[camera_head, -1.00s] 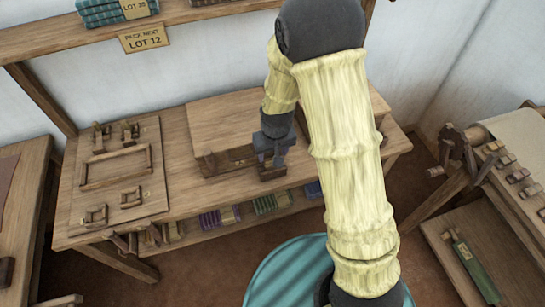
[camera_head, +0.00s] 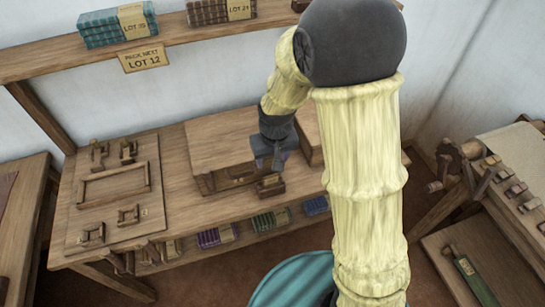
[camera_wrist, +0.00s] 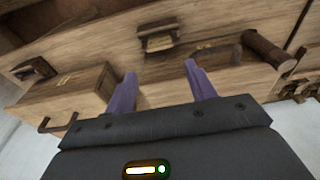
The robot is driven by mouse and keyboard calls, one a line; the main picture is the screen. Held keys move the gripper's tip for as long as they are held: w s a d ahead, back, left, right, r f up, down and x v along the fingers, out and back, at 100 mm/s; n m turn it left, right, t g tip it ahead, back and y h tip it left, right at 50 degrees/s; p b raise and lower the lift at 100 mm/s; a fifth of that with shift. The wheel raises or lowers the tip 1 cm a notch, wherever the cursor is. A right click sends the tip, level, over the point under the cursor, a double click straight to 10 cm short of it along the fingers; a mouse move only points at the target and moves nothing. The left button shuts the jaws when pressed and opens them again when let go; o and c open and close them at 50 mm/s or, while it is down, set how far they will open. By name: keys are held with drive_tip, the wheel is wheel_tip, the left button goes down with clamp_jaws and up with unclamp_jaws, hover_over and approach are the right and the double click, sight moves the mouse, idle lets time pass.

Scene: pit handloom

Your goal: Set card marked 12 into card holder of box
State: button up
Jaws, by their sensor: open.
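A wooden box (camera_head: 222,142) stands on the bench, with a brass-coloured fitting on its front that looks like a card holder. A small dark block with a pale piece (camera_head: 270,186) sits beside its front right corner. A dark block with a pale insert also shows in the wrist view (camera_wrist: 157,40). I cannot read a 12 on any card there. My gripper (camera_head: 272,162) hangs just above the small block, near the box's right side. In the wrist view its purple fingers (camera_wrist: 160,86) are apart with nothing seen between them.
A second wooden box (camera_head: 309,135) is partly hidden behind my arm. A board with wooden frames (camera_head: 115,185) lies at the bench's left. Coloured bundles (camera_head: 216,236) fill the lower shelf. A sign above reads "PACK NEXT LOT 12" (camera_head: 145,59). The loom (camera_head: 500,180) stands at right.

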drive_tip(key=shift+w, duration=0.1)
drive_tip(key=s+d+r+m, duration=0.3)
drive_tip(key=s+d+r, duration=0.3)
drive_tip(key=s+d, duration=0.5)
drive_tip(key=shift+d+t, duration=0.4)
drive_tip(key=shift+d, duration=0.65)
drive_tip(key=shift+r, duration=0.15)
drive_tip(key=p+v, duration=0.1)
drive_tip(key=p, duration=0.1)
drive_tip(key=p+v, duration=0.1)
drive_tip(key=v, duration=0.1)
drive_tip(key=shift+w+r+p, duration=0.3)
drive_tip(key=shift+r+p, duration=0.05)
drive_tip(key=shift+p, duration=0.05)
